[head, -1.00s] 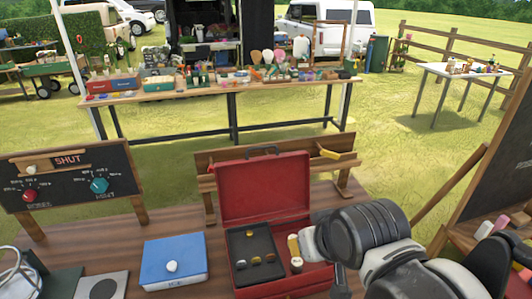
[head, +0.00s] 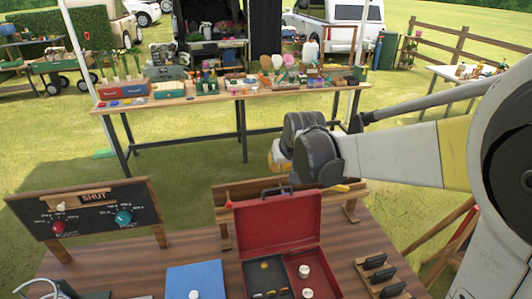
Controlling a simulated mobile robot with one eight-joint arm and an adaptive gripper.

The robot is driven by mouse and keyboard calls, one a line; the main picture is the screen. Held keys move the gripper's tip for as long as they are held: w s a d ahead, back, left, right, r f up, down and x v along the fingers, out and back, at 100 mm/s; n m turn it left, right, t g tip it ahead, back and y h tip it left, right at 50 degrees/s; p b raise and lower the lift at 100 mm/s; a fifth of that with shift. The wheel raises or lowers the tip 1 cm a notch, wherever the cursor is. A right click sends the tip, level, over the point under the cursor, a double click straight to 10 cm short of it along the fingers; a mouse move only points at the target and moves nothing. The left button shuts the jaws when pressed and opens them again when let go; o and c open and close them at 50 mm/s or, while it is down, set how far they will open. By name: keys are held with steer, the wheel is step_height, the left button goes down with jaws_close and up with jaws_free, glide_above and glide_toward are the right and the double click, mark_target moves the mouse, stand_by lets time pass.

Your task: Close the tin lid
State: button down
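The red tin (head: 318,262) sits on the wooden table with its lid (head: 275,225) standing open at the back, handle on its upper edge. A black tray (head: 262,274) with small round pieces fills its left side. Pale round things (head: 304,271) lie in its right side. My arm reaches in from the right, and my gripper (head: 280,160) is raised above and apart from the lid in the picture. Its fingers are mostly hidden by the dark wrist, so I cannot tell whether they are open or shut.
A blue box (head: 195,279) stands left of the tin. A chalkboard panel marked SHUT (head: 90,212) with knobs stands further left. Several dark-handled objects (head: 378,275) lie to the right. A wooden rack (head: 347,195) stands behind the lid. A long stall table (head: 230,93) is beyond.

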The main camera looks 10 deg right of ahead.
steer(key=b+x, duration=0.2)
steer(key=x, duration=0.7)
steer(key=s, duration=0.4)
steer(key=shift+r, duration=0.35)
steer(key=shift+s, duration=0.15)
